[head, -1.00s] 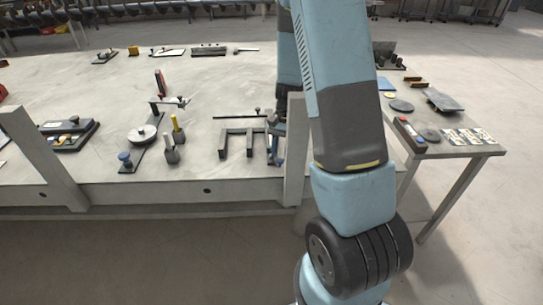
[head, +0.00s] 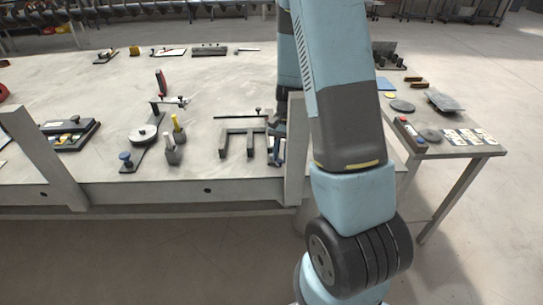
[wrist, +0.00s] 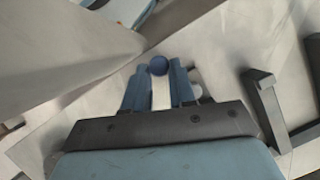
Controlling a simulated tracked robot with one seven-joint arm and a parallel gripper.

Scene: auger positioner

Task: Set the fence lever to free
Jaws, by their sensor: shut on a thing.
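My gripper (wrist: 158,82) is low over the table's front edge in the wrist view. Its two blue fingers are closed around a pale upright strip topped by a round dark blue knob (wrist: 158,66), which looks like the fence lever. The knob sits between the fingertips. A thin dark bar (head: 235,116) lies behind the bracket. The lever's base and its setting cannot be made out.
A grey post (head: 297,150) rises at the table front beside my gripper; another (head: 40,155) stands left. A round dial plate (head: 142,134) and two small upright pieces stand left of the bracket. A side table (head: 470,150) with discs is at right.

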